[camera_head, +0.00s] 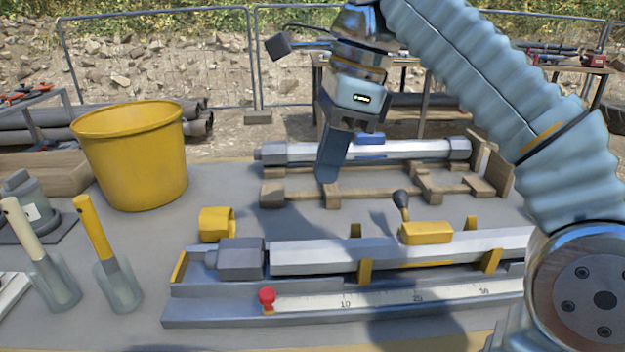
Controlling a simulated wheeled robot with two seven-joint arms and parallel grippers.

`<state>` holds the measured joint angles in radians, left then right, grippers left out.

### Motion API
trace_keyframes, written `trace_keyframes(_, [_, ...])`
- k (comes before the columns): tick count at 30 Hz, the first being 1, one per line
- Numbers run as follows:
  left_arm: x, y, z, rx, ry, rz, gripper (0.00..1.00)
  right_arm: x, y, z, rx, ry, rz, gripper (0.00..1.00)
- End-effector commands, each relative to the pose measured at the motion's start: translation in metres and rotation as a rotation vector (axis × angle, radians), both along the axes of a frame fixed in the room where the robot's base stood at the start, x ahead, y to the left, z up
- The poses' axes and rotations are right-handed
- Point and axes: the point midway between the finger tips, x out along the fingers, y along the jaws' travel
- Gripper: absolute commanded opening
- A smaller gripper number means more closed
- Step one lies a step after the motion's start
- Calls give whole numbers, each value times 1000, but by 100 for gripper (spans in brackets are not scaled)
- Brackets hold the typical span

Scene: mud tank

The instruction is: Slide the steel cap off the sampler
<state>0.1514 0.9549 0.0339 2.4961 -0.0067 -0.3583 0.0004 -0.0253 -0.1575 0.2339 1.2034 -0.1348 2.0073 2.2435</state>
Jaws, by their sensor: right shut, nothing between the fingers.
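A long grey-white sampler tube (320,256) lies level in a steel cradle (215,310) with a scale along its front. A darker grey steel cap (241,259) sits on the sampler's left end. The sampler's right end is hidden behind my right arm or out of view. My right gripper (328,177) points down, shut and empty, over the wooden rack behind the sampler. It is apart from the cap, farther back and to its right. My left gripper is not in view.
A second capped tube (410,149) lies on the wooden rack (345,191). A yellow ring (217,224) stands behind the cap. A black-knobbed yellow clamp (426,233) and a red knob (267,297) stick up.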

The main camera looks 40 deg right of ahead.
Motion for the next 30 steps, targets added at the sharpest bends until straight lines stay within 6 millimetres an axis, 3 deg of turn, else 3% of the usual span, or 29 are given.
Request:
trace_keyframes(5, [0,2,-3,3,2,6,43,1,4,-16,-2,3,4,0])
trace_keyframes(17, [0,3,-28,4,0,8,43,11,22,-99,0,3,5,0])
trace_keyframes(24, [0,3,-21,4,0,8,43,27,51,-96,-1,2,6,0])
trace_keyframes(30, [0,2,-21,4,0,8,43,31,58,-96,0,2,3,0])
